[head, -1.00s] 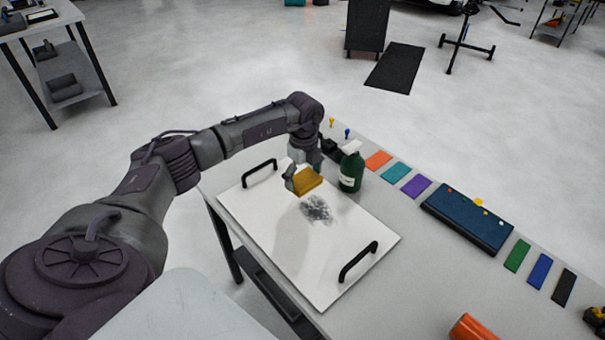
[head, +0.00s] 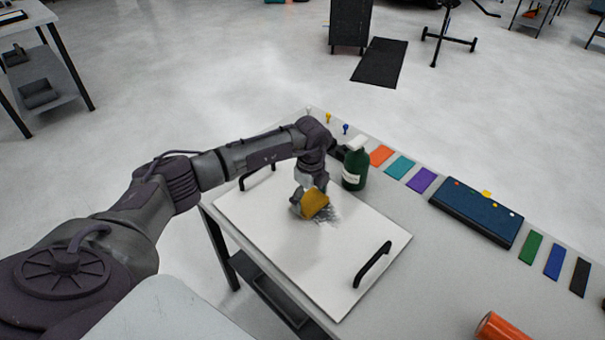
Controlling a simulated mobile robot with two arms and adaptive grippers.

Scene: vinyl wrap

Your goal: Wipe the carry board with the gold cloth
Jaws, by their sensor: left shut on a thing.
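The carry board (head: 290,265) is a white panel with two black handles, lying flat on the grey table. My left gripper (head: 308,205) is shut on the gold cloth (head: 315,204), over the middle of the board. The cloth is at a dark grey smudge (head: 330,217) and covers part of it; the rest shows at the cloth's right and lower edge. I cannot tell for sure whether the cloth presses on the board. My right gripper is not in view.
A green spray bottle (head: 354,168) stands just behind the board, close to my left wrist. Coloured swatches and a dark blue case (head: 475,212) line the table's far edge. An orange roll (head: 498,328) lies at the front right.

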